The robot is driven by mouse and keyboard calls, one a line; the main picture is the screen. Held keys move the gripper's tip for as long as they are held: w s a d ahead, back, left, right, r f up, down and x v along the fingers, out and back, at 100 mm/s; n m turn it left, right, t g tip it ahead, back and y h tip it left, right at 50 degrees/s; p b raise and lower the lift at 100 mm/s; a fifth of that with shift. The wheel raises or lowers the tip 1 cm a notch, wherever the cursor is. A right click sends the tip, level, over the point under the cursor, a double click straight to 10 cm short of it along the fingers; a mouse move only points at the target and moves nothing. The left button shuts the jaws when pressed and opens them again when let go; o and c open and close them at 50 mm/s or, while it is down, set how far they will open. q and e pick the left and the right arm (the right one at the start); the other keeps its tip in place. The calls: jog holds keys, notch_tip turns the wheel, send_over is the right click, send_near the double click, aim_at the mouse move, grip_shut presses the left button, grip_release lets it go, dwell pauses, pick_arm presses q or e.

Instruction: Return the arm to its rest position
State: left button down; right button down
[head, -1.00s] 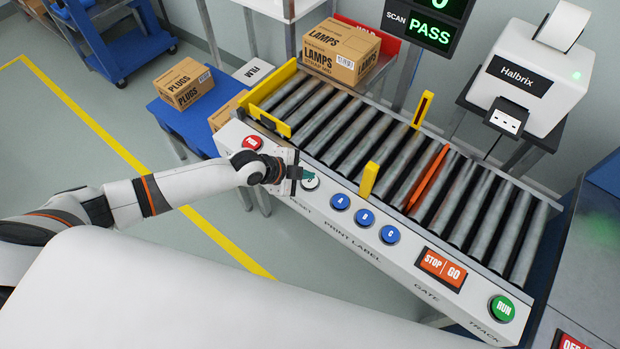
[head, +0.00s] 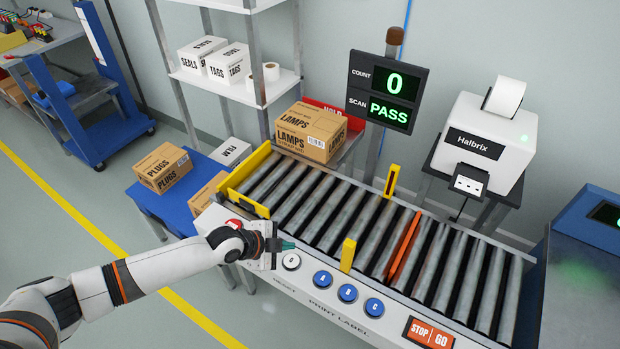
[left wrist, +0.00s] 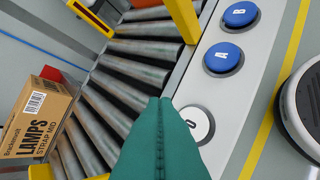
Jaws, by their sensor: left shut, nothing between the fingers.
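My left arm (head: 170,268) reaches in from the left over the near side of the roller line. Its left gripper (head: 288,245) is shut and empty, with teal fingertips close to the white reset button (head: 291,261) on the control panel. In the left wrist view the shut fingers (left wrist: 160,140) point along the panel edge, and the white button (left wrist: 197,123) shows just right of them. Whether the tips touch anything is hard to tell, but the button is uncovered. My right gripper is not in view.
Blue buttons (head: 347,293) and a STOP/GO switch (head: 428,333) line the panel. A LAMPS box (head: 302,133) stands at the line's back left. A PLUGS box (head: 160,167) is on the blue table (head: 187,203). The display (head: 388,92) reads 0 and PASS. Floor at left is clear.

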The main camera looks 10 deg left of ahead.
pick_arm(q)
jog(key=s+d+r+n+g, duration=0.1)
jog(key=s+d+r+n, duration=0.25)
jog(key=s+d, duration=0.65)
jog(key=s+a+r+n+g+y, duration=0.25)
jog(key=s+a+n+y, duration=0.35)
jog(key=s+a+n, duration=0.8)
notch_tip(320, 180, down, 27)
jog(key=s+m, duration=0.2)
jog(key=s, duration=0.1)
jog(key=s+a+f+g, duration=0.1)
jog(key=s+a+f, duration=0.1)
jog(key=s+f, duration=0.5)
jog(key=s+a+f+g, duration=0.1)
jog(key=s+f, duration=0.7)
jog(key=shift+s+a+b, duration=0.2)
jog(key=shift+a+b, duration=0.15)
